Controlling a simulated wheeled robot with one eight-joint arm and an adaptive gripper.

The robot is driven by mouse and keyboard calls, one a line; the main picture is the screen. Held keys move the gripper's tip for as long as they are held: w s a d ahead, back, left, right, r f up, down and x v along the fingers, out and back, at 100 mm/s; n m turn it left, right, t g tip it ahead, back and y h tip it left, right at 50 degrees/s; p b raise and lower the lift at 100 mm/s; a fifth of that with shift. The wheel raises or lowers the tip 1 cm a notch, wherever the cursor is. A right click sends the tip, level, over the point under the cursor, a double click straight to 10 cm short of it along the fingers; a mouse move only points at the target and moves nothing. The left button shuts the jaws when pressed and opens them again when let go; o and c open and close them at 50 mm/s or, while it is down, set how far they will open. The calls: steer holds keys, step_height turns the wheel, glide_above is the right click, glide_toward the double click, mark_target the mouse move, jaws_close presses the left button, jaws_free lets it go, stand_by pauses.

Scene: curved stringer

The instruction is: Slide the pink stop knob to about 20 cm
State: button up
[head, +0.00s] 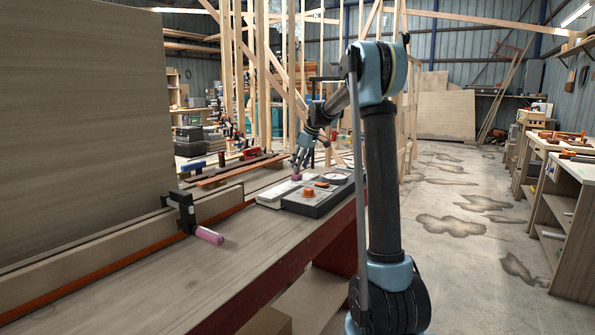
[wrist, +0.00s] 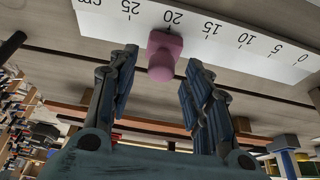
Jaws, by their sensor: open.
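The pink stop knob (wrist: 164,58) sits at the edge of a white cm scale (wrist: 228,36) in the wrist view, close to the 20 mark. In the head view the knob (head: 296,177) is a small pink spot below my gripper (head: 300,165). My gripper is open in the wrist view (wrist: 161,61), with one finger on each side of the knob. Gaps show between the knob and both fingers, and I see no contact. The head view is too small to show the fingertips' height against the knob.
A dark grey box with orange knobs (head: 318,198) stands right of the scale on the bench (head: 150,280). A black clamp with a pink handle (head: 208,235) is at the left along the fence. The front of the bench top is clear.

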steer(key=v, duration=0.9)
steer(key=shift+s+d, duration=0.1)
steer(key=s+d+f+m+h, duration=0.1)
steer(key=s+d+f+m, duration=0.15)
steer(key=s, duration=0.65)
steer(key=s+d+f+m, duration=0.1)
steer(key=s+d, duration=0.3)
steer(key=s, duration=0.6)
steer(key=s+d+f+m+h, duration=0.1)
steer(key=s+d+f+m, duration=0.15)
steer(key=s, duration=0.65)
steer(key=s+d+f+m, duration=0.2)
steer(key=s+d+f, duration=0.1)
steer(key=s+f, duration=0.6)
steer(key=s+d+f+m+h, duration=0.1)
steer(key=s+d+f+m, duration=0.2)
steer(key=s+f, duration=0.7)
steer(key=s, duration=0.5)
steer(key=shift+s+f+h, duration=0.3)
steer(key=shift+s+f, duration=0.05)
steer(key=shift+w+f, duration=0.2)
steer(key=shift+w, duration=0.2)
